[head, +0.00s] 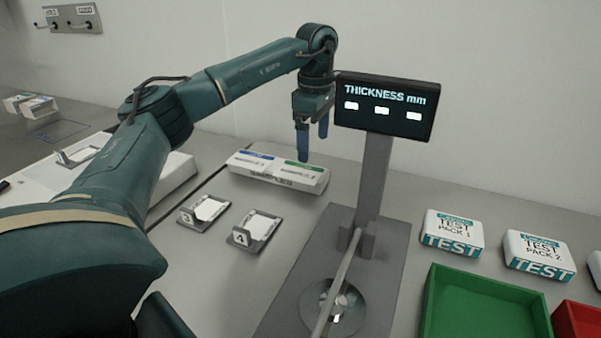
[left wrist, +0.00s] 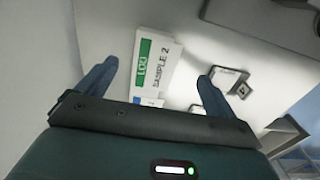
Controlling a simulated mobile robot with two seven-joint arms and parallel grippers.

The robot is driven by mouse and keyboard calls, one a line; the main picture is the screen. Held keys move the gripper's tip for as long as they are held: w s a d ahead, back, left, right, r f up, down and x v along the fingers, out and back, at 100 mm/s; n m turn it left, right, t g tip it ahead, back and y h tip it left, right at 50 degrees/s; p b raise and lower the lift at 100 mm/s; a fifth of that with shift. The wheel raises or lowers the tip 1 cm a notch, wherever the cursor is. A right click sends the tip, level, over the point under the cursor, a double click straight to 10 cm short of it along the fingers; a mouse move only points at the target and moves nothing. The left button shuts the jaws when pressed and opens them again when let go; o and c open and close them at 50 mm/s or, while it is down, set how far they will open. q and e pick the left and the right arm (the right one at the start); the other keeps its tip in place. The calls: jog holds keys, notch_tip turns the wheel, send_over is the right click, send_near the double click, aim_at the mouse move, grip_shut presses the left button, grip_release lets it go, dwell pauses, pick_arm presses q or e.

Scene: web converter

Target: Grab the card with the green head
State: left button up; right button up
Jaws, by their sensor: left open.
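The card with the green head (head: 303,165) lies on a white holder (head: 276,181) on the counter, to the right of a card with a blue head (head: 252,156). In the left wrist view the green head (left wrist: 145,62) shows beside the lettering "SAMPLE 2", and a bit of blue (left wrist: 150,102) shows nearer the gripper. My left gripper (head: 313,140) is open and empty, above and slightly behind the green-headed card. In the left wrist view the card lies below and between its fingers (left wrist: 158,74), apart from them. My right gripper is not in view.
A display stand (head: 374,160) with a "THICKNESS mm" screen (head: 387,101) stands close right of the gripper. Small grey stands numbered 3 (head: 204,212) and 4 (head: 254,231) sit in front of the holder. White test packs (head: 453,234) and a green tray (head: 480,305) are at right.

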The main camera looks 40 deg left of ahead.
aim_at(316, 176)
pick_arm(q)
jog(key=shift+w+d+f, duration=0.1)
jog(key=shift+d+f, duration=0.1)
jog(key=shift+f, duration=1.55)
jog(key=shift+d+f, duration=0.15)
jog(key=shift+f, duration=1.55)
jog(key=shift+f, duration=0.25)
jog(key=shift+c, duration=0.2)
jog(key=shift+f, duration=0.2)
jog(key=c, duration=1)
